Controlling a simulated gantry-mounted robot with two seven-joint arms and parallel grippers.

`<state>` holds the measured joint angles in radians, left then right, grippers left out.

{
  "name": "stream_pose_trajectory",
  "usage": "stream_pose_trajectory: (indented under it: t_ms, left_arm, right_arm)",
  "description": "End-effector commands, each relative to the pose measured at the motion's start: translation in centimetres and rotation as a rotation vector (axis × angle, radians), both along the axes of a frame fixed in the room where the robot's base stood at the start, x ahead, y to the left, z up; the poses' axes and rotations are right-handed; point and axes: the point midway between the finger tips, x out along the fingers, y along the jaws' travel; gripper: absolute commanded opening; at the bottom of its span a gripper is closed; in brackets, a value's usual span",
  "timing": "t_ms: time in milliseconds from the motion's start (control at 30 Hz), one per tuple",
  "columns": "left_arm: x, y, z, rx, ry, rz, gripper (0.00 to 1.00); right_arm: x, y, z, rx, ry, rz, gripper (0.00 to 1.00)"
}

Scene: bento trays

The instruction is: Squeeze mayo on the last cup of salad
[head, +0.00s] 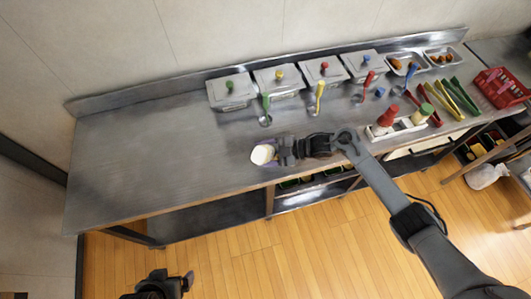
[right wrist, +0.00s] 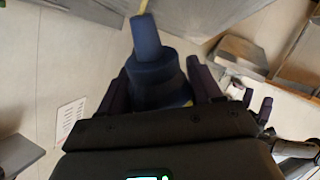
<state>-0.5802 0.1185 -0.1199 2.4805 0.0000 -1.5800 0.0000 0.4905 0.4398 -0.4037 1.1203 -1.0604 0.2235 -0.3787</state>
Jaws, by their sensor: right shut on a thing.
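My right gripper (head: 277,152) is above the front of the steel counter, shut on a bottle. In the head view the bottle's round cream-white end (head: 262,154) sticks out to the left of the gripper. In the right wrist view its dark blue nozzle and cap (right wrist: 155,65) show between the fingers (right wrist: 157,92). The bottle looks tipped over, but its exact angle is unclear. I cannot make out a salad cup in either view. My left gripper (head: 172,284) is at the bottom edge, off the counter over the floor; its jaws are unclear.
The steel counter (head: 130,150) is clear on the left. Lidded containers (head: 232,91) line its back, with spoons (head: 265,110) before them. A white holder (head: 391,131) with red-capped and green-capped bottles stands right of my gripper. Tongs (head: 446,98) and a red basket (head: 500,87) lie farther right.

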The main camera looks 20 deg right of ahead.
Motion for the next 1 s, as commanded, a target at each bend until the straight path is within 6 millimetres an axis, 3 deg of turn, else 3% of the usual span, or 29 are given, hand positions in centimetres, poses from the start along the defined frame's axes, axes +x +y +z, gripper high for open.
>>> stream_pose_trajectory:
  t_ms: [1000]
  left_arm:
    - [0.0,-0.1,0.9,-0.007,0.001,0.004,0.94]
  right_arm:
    - [-1.2,-1.2,0.1,0.001,-0.001,0.0,0.35]
